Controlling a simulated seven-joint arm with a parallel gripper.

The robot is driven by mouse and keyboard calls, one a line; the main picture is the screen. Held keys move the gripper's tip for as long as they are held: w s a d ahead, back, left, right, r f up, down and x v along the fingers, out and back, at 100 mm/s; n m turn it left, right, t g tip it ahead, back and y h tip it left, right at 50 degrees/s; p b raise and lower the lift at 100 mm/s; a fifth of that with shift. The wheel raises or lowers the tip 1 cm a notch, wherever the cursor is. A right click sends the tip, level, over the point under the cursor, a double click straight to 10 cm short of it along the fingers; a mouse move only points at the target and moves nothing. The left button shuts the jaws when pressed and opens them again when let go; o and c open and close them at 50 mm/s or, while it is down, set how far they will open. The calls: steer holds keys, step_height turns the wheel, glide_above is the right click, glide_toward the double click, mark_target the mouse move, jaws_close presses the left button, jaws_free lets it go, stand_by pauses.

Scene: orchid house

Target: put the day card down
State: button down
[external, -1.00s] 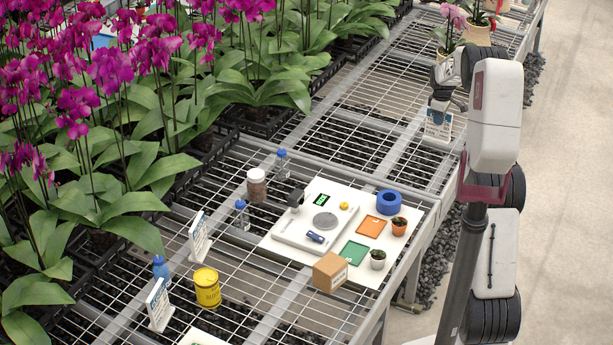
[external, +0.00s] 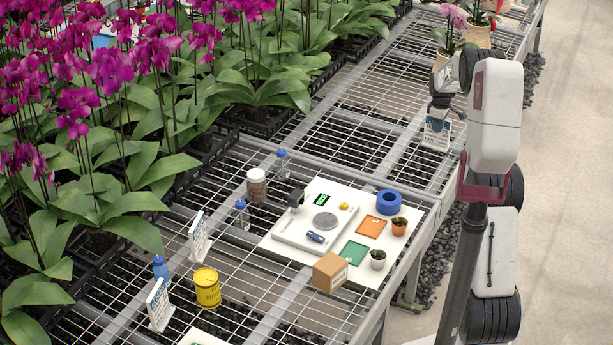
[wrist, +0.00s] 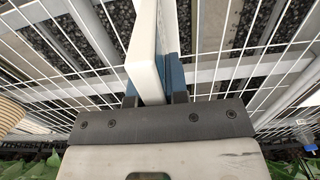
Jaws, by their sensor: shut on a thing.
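The day card (external: 436,139), a white card with blue print, is at the far right of the mesh bench, below my gripper (external: 438,122). My gripper is shut on its upper part, and the fingers hide some of it. In the wrist view the card (wrist: 144,62) shows as a white slab between the dark fingers of my gripper (wrist: 158,95), over the wire mesh. I cannot tell whether its lower edge touches the mesh.
Potted orchids (external: 449,52) stand just behind my gripper. The mesh bench (external: 345,125) left of the card is bare. A white board (external: 268,243) with a scale, coloured trays and small pots lies nearer. Two similar cards (external: 199,238) (external: 159,305) stand at the left.

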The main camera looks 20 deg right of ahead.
steer(key=shift+f, duration=0.1)
steer(key=c, duration=1.1)
jaws_free()
steer(key=shift+r, duration=6.15)
steer(key=shift+r, duration=0.1)
